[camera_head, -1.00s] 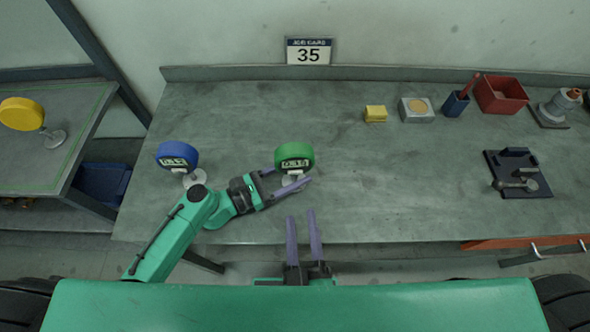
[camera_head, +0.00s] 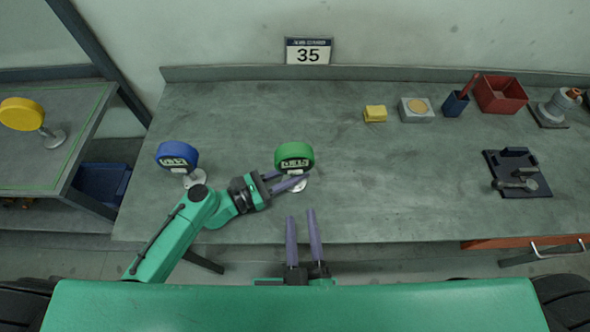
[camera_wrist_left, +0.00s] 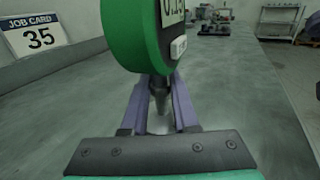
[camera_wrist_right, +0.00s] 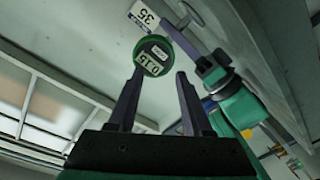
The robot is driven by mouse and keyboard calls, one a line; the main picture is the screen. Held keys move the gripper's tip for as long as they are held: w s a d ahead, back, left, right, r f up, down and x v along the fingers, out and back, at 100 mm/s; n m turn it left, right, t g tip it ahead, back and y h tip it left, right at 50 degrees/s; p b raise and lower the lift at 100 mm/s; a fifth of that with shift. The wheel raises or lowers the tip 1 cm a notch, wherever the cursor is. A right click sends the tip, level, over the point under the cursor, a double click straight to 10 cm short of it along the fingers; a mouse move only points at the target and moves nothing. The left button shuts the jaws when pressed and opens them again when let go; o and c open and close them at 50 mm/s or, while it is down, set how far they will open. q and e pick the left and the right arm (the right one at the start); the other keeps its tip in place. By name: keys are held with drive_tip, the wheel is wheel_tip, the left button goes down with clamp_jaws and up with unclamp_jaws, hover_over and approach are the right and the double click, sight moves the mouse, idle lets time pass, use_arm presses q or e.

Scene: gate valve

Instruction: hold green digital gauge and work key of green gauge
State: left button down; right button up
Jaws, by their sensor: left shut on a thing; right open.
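The green digital gauge (camera_head: 294,157) stands upright near the middle of the bench on a small round base. It also shows close up in the left wrist view (camera_wrist_left: 140,35), with its key pad (camera_wrist_left: 179,46) below the display. My left gripper (camera_head: 297,182) is shut on the gauge's stem (camera_wrist_left: 160,88), just under the round head. My right gripper (camera_head: 301,216) is open and empty, low at the bench's front edge and apart from the gauge. In the right wrist view the gauge (camera_wrist_right: 153,58) is seen beyond my open fingers.
A blue gauge (camera_head: 177,156) stands left of the green one, close to my left arm. A yellow gauge (camera_head: 22,114) is on the side table. A yellow block (camera_head: 375,114), a red bin (camera_head: 501,95) and other items stand at the back right.

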idle(0.8)
clamp_jaws()
idle(1.6)
